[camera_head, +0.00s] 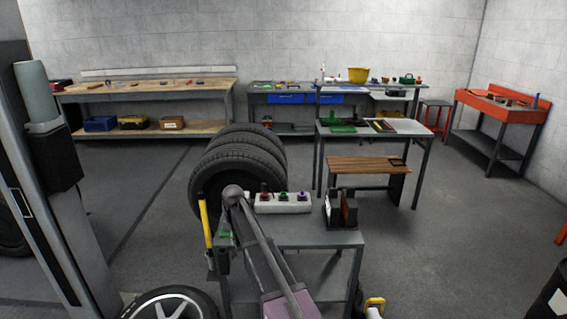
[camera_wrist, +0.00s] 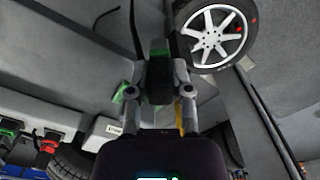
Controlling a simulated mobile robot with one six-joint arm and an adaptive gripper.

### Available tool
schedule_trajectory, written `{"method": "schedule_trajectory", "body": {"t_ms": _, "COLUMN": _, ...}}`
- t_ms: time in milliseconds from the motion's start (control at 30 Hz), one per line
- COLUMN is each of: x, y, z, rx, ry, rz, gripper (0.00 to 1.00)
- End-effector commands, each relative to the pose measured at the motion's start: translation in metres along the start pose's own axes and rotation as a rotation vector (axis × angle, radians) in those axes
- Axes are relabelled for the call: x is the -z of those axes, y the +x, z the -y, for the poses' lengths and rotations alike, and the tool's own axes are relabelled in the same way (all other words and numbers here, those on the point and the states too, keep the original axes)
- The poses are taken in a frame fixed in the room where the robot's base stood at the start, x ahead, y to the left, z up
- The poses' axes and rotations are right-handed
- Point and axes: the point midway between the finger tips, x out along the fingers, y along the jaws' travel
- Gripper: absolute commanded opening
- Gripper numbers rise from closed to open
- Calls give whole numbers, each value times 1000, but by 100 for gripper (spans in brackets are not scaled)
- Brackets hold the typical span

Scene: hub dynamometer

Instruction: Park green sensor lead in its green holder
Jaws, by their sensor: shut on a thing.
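In the wrist view my gripper (camera_wrist: 160,88) is shut on a dark block with a green end, which looks like the green sensor lead (camera_wrist: 159,47). A thin black cable shows just above it. A green piece, possibly the green holder (camera_wrist: 122,92), is just left of the gripper; whether they touch cannot be told. In the head view my gripper (camera_head: 222,258) is at the left edge of the grey bench, beside a yellow upright bar. A small green patch (camera_head: 225,234) shows there; I cannot tell whether it is lead or holder.
A white block (camera_head: 283,203) with red, green and purple connectors stands on the grey bench (camera_head: 325,239). Dark upright plates (camera_head: 341,209) stand at its right. Tyres (camera_head: 237,165) are behind, and a wheel (camera_head: 170,304) is at lower left. Open floor lies to the right.

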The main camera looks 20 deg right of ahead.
Motion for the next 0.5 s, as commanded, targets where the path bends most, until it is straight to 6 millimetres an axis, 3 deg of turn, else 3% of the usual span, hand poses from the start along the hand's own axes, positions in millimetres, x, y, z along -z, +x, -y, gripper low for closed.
{"method": "schedule_trajectory", "body": {"t_ms": 33, "x": 0, "y": -18, "z": 0, "rx": 0, "ry": 0, "rz": 0, "gripper": 0}}
{"method": "schedule_trajectory", "body": {"t_ms": 500, "x": 0, "y": -97, "z": 0, "rx": 0, "ry": 0, "rz": 0, "gripper": 0}}
